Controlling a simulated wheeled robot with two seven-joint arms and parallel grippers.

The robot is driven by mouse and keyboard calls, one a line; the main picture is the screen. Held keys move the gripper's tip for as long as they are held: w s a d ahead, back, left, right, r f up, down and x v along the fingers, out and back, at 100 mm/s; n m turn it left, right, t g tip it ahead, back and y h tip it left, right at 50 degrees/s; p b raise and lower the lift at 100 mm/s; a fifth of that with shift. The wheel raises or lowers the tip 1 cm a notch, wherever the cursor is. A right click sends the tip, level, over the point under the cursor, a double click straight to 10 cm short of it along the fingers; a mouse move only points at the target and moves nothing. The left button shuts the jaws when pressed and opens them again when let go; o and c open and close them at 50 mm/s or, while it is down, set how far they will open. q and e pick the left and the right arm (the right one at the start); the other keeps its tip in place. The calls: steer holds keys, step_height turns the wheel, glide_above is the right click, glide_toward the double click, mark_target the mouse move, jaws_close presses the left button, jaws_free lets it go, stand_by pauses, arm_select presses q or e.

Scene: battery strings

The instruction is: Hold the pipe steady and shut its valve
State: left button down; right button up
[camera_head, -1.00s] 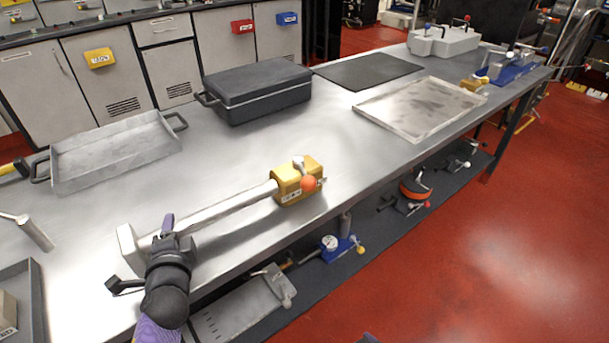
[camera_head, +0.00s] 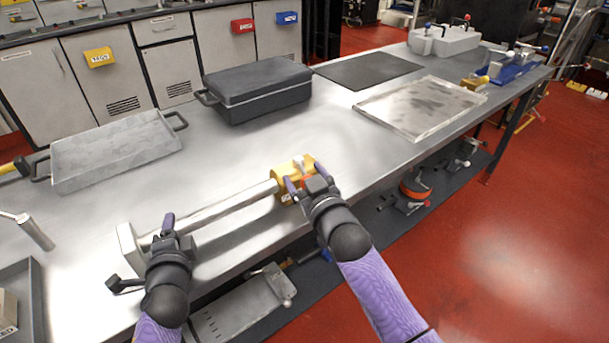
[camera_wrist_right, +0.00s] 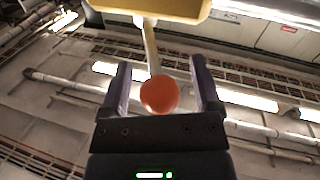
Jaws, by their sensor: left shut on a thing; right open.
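A pale metal pipe (camera_head: 215,209) lies along the front of the steel bench, its left end in a light block (camera_head: 129,248). At its right end is a yellow valve body (camera_head: 283,172) with a lever. My left gripper (camera_head: 168,232) is shut on the pipe near the block. My right gripper (camera_head: 304,178) is at the valve, open. In the right wrist view, the lever (camera_wrist_right: 151,46) comes from the yellow body (camera_wrist_right: 160,8) and ends in an orange ball (camera_wrist_right: 159,95) between my open fingers (camera_wrist_right: 161,75), with gaps on both sides. In the head view my right gripper mostly hides the ball.
A grey tray (camera_head: 62,178) and a black case (camera_head: 258,106) stand behind the pipe. A dark mat (camera_head: 368,69) and a shallow metal tray (camera_head: 397,127) lie to the right. The bench's front edge (camera_head: 385,177) runs close by my right arm. Bare bench surrounds the valve's far side.

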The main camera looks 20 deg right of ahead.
steer(key=shift+w+f, duration=0.1)
steer(key=shift+w, duration=0.15)
jaws_close()
stand_by(1.3)
